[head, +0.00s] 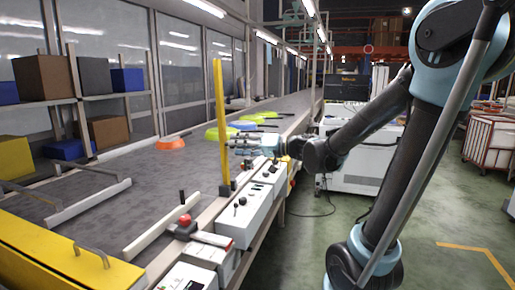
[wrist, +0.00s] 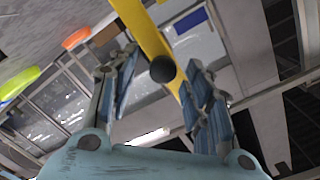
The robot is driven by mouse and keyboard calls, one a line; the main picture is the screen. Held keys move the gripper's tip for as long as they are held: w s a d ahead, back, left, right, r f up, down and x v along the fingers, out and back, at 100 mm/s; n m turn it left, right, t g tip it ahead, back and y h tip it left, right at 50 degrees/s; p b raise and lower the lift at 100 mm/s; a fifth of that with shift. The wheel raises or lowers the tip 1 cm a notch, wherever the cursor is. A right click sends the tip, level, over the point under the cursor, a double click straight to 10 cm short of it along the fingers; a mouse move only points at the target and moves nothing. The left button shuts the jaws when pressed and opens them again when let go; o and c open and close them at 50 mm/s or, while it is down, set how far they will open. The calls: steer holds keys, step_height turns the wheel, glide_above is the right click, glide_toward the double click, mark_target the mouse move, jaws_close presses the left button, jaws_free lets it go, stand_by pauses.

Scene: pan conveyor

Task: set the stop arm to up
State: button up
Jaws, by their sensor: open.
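The stop arm (head: 219,120) is a long yellow bar that stands nearly upright at the near edge of the conveyor in the head view. In the wrist view the yellow bar (wrist: 146,36) crosses the top middle and runs behind my fingers. A round black knob (wrist: 162,68) shows against it, between the fingertips. My gripper (head: 238,146) is just right of the bar in the head view, partway up. It is open in the wrist view (wrist: 160,78), with a finger either side of the knob. I cannot tell whether a finger touches it.
The conveyor belt (head: 150,195) carries an orange pan (head: 171,142) and green pans farther back. White control boxes (head: 245,217) line its near side below my gripper, with a red button (head: 185,219). Shelves with boxes (head: 44,79) stand at left. Green floor lies open at right.

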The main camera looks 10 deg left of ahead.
steer(key=v, duration=1.1)
steer(key=shift+w, duration=0.15)
steer(key=shift+f, duration=0.1)
steer(key=s+d+f+m+h, duration=0.1)
steer(key=s+d+f+h, duration=0.2)
steer(key=f, duration=0.2)
steer(key=s+d+f+m+g+h, duration=0.1)
steer(key=s+d+f+h, duration=0.15)
steer(key=f, duration=0.35)
steer(key=s+d+f+m+h, duration=0.1)
steer(key=s+d+f+h, duration=0.2)
steer(key=f, duration=0.2)
steer(key=s+d+f+m+h, duration=0.1)
steer(key=s+d+f+h, duration=0.2)
steer(key=d, duration=0.5)
steer(key=s+d+f+m+h, duration=0.2)
steer(key=s+d+f+h, duration=0.2)
steer(key=d, duration=0.4)
steer(key=shift+f+g+h, duration=0.4)
steer(key=shift+f+h, duration=0.35)
steer(key=shift+f, duration=0.05)
steer(key=shift+w, duration=0.1)
